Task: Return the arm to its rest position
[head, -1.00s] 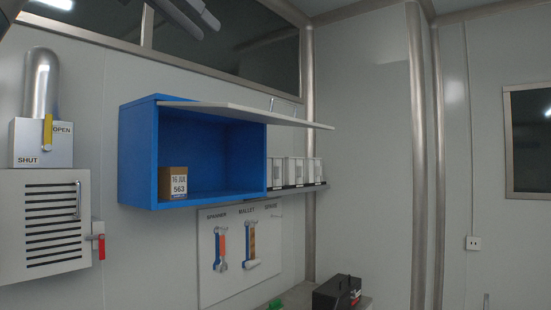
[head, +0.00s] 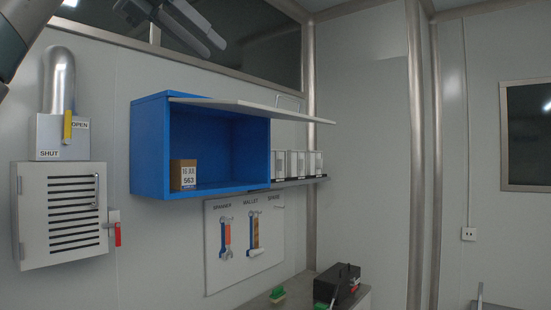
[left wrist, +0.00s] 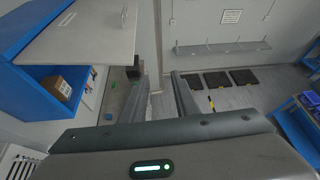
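My left gripper (head: 209,42) is high at the top of the head view, in front of the dark window band and above the blue cabinet (head: 150,146). Its two fingers are apart with nothing between them. In the left wrist view the fingers (left wrist: 163,88) also stand apart and empty, over the floor. The cabinet's white flap (head: 250,108) is raised. A brown box (head: 184,174) with a white label stands inside at the left. My right gripper is not in view.
A louvred wall box (head: 35,240) with a red handle hangs at left, below a steel pipe (head: 58,85). White containers (head: 297,163) stand on a shelf beside the cabinet. A tool board (head: 213,275) hangs below. A black toolbox (head: 337,282) and green brush (head: 277,294) rest on the counter.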

